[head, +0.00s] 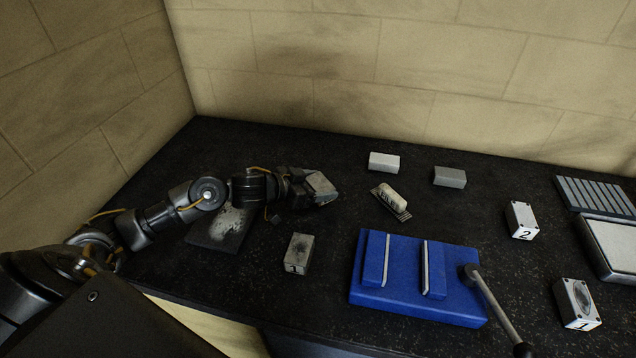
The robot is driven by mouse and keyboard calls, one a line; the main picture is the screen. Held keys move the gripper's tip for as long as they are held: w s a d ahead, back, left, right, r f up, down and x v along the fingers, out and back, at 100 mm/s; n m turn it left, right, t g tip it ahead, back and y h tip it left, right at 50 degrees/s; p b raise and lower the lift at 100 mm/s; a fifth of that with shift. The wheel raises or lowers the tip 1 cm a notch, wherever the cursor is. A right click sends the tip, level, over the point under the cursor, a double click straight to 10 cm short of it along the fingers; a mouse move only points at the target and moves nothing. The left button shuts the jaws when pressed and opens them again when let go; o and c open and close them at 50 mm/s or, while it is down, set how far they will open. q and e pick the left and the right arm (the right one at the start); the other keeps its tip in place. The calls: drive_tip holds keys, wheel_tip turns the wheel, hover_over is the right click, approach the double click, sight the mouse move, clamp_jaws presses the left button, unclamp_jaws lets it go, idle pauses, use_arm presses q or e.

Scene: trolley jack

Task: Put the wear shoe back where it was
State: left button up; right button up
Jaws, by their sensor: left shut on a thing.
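My left gripper (318,190) is above the middle-left of the black bench, shut on a small grey block (321,184). The fingers partly hide the block, and I cannot tell for sure that it is the wear shoe. Loose blocks stand on the bench: a pale one (384,162), a darker grey one (449,177), a worn one marked 1 (299,247), a light one marked 2 (522,219) and one with a dark round face marked 1 (577,303). The blue fixture (372,296) has two raised blue strips with pale edges. My right gripper is not in view.
A lever (495,306) angles across the fixture's right side. A brush (391,201) lies behind the fixture. A dark stained plate (219,228) lies under my left arm. A ribbed tray (597,197) and a pale-topped tray (612,246) stand at right. Walls close the back and left.

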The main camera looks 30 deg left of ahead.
use_arm(q)
drive_tip(key=shift+f, duration=0.25)
drive_tip(key=o, duration=2)
drive_tip(key=shift+s+f, duration=0.1)
drive_tip(key=shift+f, duration=0.05)
drive_tip(key=shift+r, duration=0.3)
drive_tip(key=b+v, duration=0.1)
drive_tip(key=v, duration=0.9)
drive_tip(key=shift+s+a+r+b, duration=0.1)
drive_tip(key=shift+s+a+b, duration=0.1)
drive_tip(key=shift+a+b, duration=0.15)
drive_tip(key=shift+s+a+r, duration=0.2)
drive_tip(key=shift+s+r, duration=0.3)
drive_tip(key=shift+s, duration=0.1)
